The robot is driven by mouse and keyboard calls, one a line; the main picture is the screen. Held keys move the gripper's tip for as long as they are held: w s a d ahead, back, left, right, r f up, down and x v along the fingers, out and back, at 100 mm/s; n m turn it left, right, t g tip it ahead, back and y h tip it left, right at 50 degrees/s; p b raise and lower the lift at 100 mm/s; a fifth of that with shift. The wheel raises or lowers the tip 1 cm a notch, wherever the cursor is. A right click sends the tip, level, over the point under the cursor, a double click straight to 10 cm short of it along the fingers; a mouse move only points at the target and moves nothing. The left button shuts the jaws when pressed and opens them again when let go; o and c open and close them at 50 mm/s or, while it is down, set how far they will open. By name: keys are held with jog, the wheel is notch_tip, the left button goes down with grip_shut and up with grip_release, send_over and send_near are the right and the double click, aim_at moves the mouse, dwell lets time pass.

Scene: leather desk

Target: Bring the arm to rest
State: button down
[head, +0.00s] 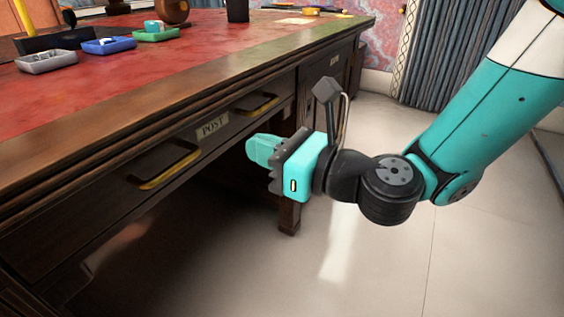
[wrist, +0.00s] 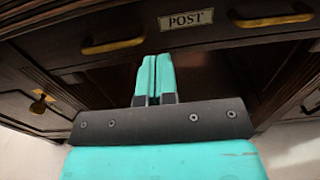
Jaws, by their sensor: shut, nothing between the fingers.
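My gripper (head: 262,149) is in front of the desk, below the level of the desktop, and points toward the drawer fronts. In the wrist view its two teal fingers (wrist: 155,78) are together with nothing between them. The arm reaches in from the right of the head view, over the open floor. In the wrist view the fingertips lie below the drawer labelled POST in the picture. I cannot tell how far they are from the desk front.
The desk (head: 140,90) has a POST drawer (head: 211,129) with brass handles, which looks shut. Grey (head: 47,61), blue (head: 109,45) and green (head: 156,33) trays and a dark cup (head: 237,10) stand on top. The floor (head: 400,260) at right is clear.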

jog(key=s+d+r+n+g+h+p, duration=0.1)
jog(key=s+d+n+g, duration=0.15)
jog(key=s+n, duration=0.4)
jog(key=s+d+r+n+g+h+p, duration=0.1)
jog(key=s+d+r+n+g, duration=0.2)
jog(key=n, duration=0.7)
jog(key=s+d+n+g+h+p, duration=0.2)
jog(key=s+d+n+h+p, duration=0.25)
jog(key=d+n+h, duration=0.8)
notch_tip(320, 180, up, 36)
jog(key=d+n+y+p, duration=0.1)
jog(key=d+y+p, duration=0.1)
jog(key=p, duration=3.3)
jog(key=shift+s+d+p, duration=0.35)
jog(key=shift+d, duration=0.05)
